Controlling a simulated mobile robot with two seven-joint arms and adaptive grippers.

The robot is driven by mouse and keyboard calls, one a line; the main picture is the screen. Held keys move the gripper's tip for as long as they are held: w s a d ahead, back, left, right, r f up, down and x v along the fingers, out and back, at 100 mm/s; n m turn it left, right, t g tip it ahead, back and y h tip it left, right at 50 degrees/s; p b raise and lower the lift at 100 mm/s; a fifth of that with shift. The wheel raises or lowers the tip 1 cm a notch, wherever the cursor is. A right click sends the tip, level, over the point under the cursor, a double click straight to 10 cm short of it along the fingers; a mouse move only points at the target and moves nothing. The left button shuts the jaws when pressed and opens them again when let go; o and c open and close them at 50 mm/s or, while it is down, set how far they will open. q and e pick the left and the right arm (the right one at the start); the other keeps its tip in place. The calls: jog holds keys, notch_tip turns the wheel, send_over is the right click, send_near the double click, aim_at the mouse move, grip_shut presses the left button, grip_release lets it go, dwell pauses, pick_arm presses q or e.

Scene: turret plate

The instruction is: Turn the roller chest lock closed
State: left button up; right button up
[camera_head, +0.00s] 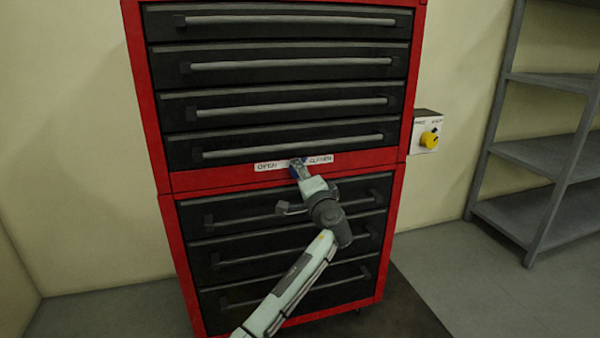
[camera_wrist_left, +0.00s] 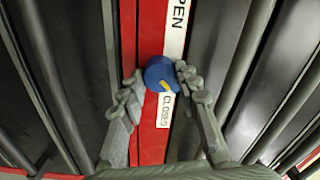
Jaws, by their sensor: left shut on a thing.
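The roller chest (camera_head: 155,130) is red with black drawers. Its lock is a round blue knob (camera_wrist_left: 157,70) on the red band between the upper and lower drawers. The knob's yellow mark points down and right in the left wrist view, toward the CLOSED label (camera_wrist_left: 165,108). The OPEN label (camera_head: 268,166) is on the knob's other side. My left gripper (camera_wrist_left: 160,77) is shut on the knob, one finger on each side. In the head view the gripper (camera_head: 298,168) covers most of the knob. My right gripper is in neither view.
Long drawer handles (camera_head: 295,145) stick out above and below the lock. A box with a yellow knob (camera_head: 429,140) is on the wall right of the chest. Grey shelves (camera_head: 540,155) stand at the right. The floor between is clear.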

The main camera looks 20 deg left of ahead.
pick_arm(q)
jog(key=o, duration=1.2)
jog(key=shift+c, duration=0.2)
jog(key=v, duration=1.2)
